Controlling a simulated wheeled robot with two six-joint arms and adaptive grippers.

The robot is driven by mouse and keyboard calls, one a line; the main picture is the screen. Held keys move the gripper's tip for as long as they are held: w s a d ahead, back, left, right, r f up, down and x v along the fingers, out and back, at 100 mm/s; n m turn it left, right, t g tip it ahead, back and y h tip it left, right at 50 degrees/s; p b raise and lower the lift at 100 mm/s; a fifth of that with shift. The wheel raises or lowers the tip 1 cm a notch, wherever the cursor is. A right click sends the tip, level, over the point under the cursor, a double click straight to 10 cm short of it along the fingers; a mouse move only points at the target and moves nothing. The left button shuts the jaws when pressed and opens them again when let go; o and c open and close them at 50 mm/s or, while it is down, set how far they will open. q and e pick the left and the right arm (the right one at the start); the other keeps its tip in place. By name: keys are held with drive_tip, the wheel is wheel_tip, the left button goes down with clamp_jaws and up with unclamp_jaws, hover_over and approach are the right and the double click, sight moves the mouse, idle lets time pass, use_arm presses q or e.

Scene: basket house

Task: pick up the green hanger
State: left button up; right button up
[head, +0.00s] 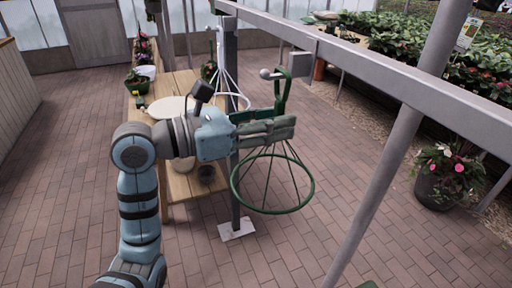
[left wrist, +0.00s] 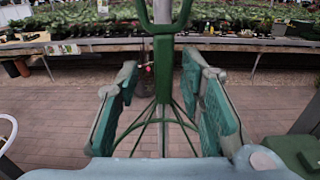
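The green hanger (head: 272,211) hangs below the grey rail, with a curved hook at the top and thin rods spreading to a ring at the bottom. My left gripper (head: 281,127) reaches across its upper stem, below the hook. In the left wrist view the hanger's stem (left wrist: 163,72) stands between the two fingers of the left gripper (left wrist: 165,98). The fingers are wide apart, with visible gaps on both sides of the stem. In the head view the gripper hides part of the stem. My right gripper is not in view.
A white hanger (head: 229,80) hangs to the left, behind my gripper. A grey rail (head: 400,82) and slanted post (head: 372,205) are on the right. A wooden table (head: 178,188) stands behind my arm. A flower pot (head: 436,190) sits at right. Brick floor is clear between.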

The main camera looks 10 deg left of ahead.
use_arm(q)
drive_tip(key=shift+a, duration=0.1)
drive_tip(key=c, duration=0.6)
drive_tip(key=shift+w+a+f, duration=0.1)
drive_tip(key=shift+a, duration=0.05)
clamp_jaws()
drive_tip(key=shift+a, duration=0.1)
